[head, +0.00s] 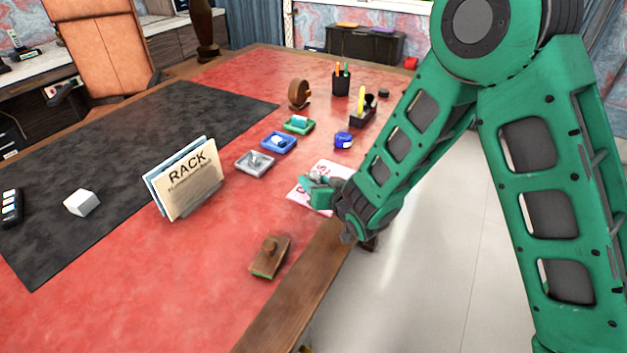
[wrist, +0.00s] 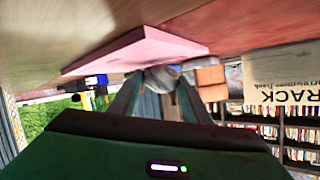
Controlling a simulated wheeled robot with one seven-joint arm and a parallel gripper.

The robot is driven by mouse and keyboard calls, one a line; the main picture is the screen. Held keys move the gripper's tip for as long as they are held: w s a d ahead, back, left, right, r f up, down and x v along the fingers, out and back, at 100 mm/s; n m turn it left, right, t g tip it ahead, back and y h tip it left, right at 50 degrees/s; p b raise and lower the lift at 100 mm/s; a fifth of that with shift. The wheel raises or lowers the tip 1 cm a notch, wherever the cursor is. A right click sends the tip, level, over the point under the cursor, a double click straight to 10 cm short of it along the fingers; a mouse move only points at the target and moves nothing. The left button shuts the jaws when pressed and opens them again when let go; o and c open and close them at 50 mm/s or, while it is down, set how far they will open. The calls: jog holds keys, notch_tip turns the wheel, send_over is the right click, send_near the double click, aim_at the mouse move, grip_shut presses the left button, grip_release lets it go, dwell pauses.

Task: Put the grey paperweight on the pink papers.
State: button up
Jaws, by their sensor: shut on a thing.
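The pink papers (head: 335,168) lie near the right edge of the red desk top, partly hidden by my gripper (head: 318,190). In the wrist view, which is upside down, they show as a thick pink stack (wrist: 135,50). My gripper (wrist: 158,90) is shut on a rounded grey thing, which looks like the grey paperweight (wrist: 162,76). It is at the papers' surface in that view; I cannot tell whether it touches them.
Grey (head: 254,162), blue (head: 278,143) and green (head: 298,124) trays stand left of and beyond the papers, near a blue object (head: 343,140). A RACK document holder (head: 188,180) stands farther left. A wooden blotter (head: 270,256) lies nearer the front. Red desk between them is clear.

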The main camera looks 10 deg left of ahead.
jog(key=shift+f, duration=0.35)
jog(key=o, duration=1.3)
jog(key=shift+d+f, duration=0.1)
jog(key=shift+f, duration=0.05)
jog(key=shift+s, duration=0.1)
